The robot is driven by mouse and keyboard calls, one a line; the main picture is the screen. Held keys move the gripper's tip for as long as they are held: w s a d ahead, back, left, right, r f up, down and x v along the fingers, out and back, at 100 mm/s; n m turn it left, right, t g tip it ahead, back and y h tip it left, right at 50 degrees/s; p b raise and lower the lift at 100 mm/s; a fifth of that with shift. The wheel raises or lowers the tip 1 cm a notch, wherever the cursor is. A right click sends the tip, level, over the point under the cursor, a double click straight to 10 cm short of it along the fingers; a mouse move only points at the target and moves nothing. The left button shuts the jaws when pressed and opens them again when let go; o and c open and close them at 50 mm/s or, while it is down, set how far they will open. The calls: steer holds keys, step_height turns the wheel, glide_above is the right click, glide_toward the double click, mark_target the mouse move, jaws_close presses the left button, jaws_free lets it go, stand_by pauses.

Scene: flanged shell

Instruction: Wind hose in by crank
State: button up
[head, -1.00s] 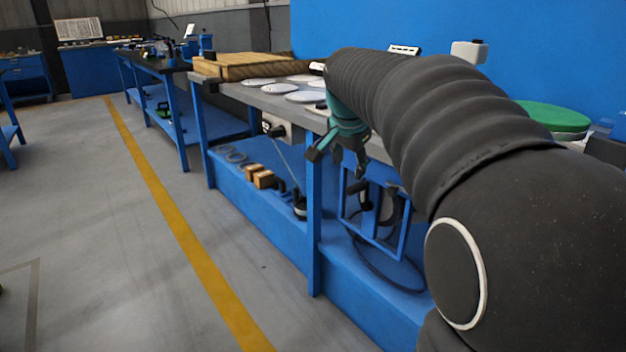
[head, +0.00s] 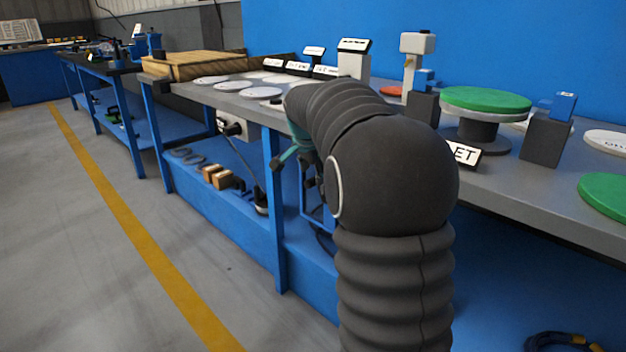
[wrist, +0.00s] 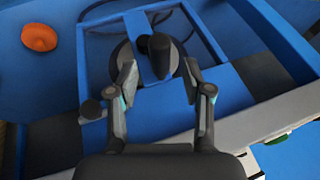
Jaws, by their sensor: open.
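In the wrist view my gripper (wrist: 159,76) is open, its two fingers spread to either side of a dark upright knob (wrist: 158,52). The knob stands in front of a dark round reel hub (wrist: 122,62) inside a blue frame (wrist: 84,65). I cannot tell whether the fingers touch the knob. A second dark round knob (wrist: 92,108) shows left of the left finger. Black hose (wrist: 135,14) curves behind the top of the frame.
A grey bench top (head: 500,185) above holds white discs, green-topped stands and signs. Under it, a blue shelf (head: 225,220) holds wooden blocks (head: 219,178) and cables. A blue bench leg (head: 274,220) stands beside the reel. An orange round thing (wrist: 39,37) shows upper left. Open floor lies left.

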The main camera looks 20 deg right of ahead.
mark_target(314, 179)
steer(key=shift+x, duration=1.65)
jaws_close()
